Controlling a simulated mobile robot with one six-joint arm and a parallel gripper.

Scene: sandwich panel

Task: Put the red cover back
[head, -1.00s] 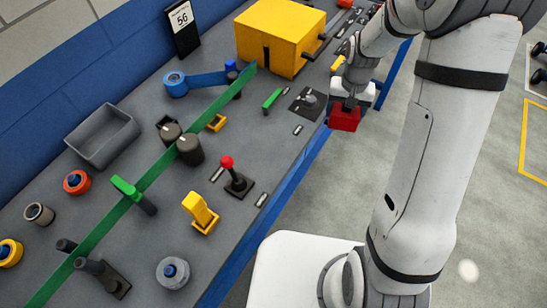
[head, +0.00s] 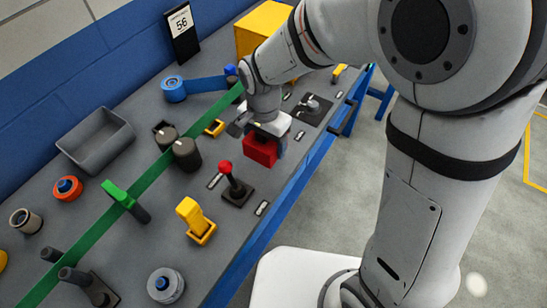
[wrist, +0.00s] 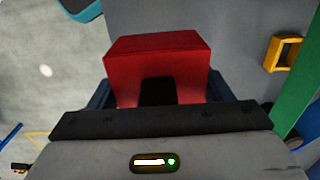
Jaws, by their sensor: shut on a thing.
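The red cover (head: 260,149) is a block-like red piece held below my gripper (head: 262,138), above the grey bench top (head: 135,255). In the wrist view the red cover (wrist: 155,60) sits between the blue fingers of my gripper (wrist: 158,92), with a dark gap in its near face. My gripper is shut on it. In the head view the cover hangs behind the red-knobbed lever (head: 232,183), apart from it. I cannot tell which spot on the bench the cover belongs to.
A green strip (head: 160,180) crosses the bench beside two dark cylinders (head: 186,154). A yellow switch (head: 192,215), a small yellow frame (head: 214,128), a dark plate with a grey knob (head: 313,106) and a yellow box (head: 255,30) stand around. A grey tray (head: 95,145) is at left.

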